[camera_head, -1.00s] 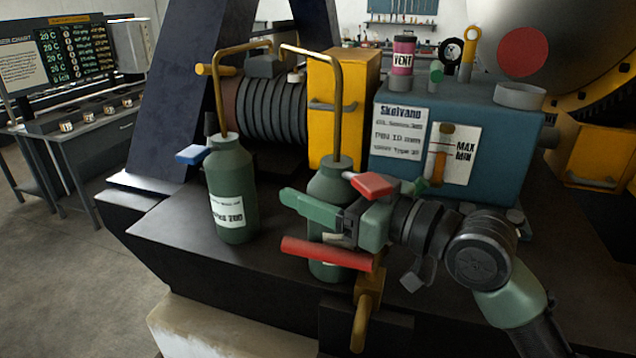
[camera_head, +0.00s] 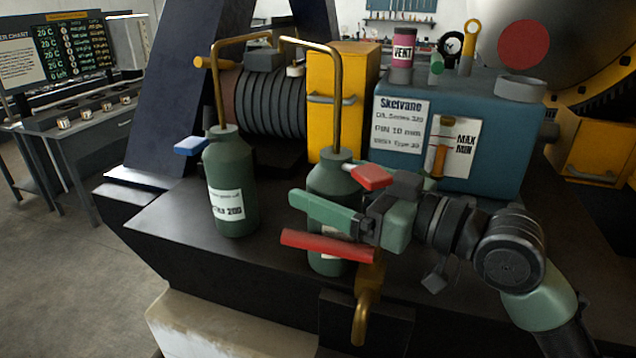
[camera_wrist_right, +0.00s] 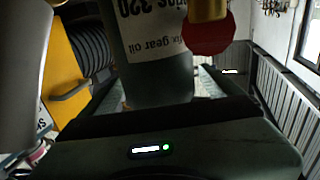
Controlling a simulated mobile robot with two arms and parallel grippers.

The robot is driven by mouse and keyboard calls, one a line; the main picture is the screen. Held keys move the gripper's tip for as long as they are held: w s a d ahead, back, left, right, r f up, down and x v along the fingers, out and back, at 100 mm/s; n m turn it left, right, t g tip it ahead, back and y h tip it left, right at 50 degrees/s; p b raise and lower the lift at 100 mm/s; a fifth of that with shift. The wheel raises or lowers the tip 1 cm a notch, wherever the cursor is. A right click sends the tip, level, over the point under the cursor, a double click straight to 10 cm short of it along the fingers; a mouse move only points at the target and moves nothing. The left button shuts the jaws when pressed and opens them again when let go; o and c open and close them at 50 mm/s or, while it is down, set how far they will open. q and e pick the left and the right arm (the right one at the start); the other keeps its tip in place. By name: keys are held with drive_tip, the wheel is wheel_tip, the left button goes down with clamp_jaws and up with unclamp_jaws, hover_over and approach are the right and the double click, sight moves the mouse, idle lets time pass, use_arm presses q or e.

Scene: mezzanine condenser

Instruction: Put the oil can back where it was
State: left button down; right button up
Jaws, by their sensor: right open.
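Two green oil cans with bent brass spouts stand upright on the dark bench top. The left can (camera_head: 230,188) has a blue lever and a white label. The right can (camera_head: 327,179) has a red lever; its lower body is partly hidden by my right gripper (camera_head: 288,217). The right wrist view shows the can (camera_wrist_right: 160,88) close up, with a label reading "320" and "gear oil". I cannot tell whether the fingers touch it. My left gripper is not in view.
A blue-green tank (camera_head: 455,115) with a pink can (camera_head: 403,52) on top stands behind the right can. A yellow box (camera_head: 343,105) and a ribbed cylinder (camera_head: 262,105) stand behind the cans.

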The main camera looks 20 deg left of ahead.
drive_tip(key=b+v, duration=0.2)
drive_tip(key=v, duration=0.6)
drive_tip(key=shift+d+f, duration=0.1)
drive_tip(key=shift+d, duration=0.1)
drive_tip(key=shift+s+d+b, duration=0.2)
drive_tip(key=shift+d+b, duration=0.1)
drive_tip(key=shift+d, duration=0.1)
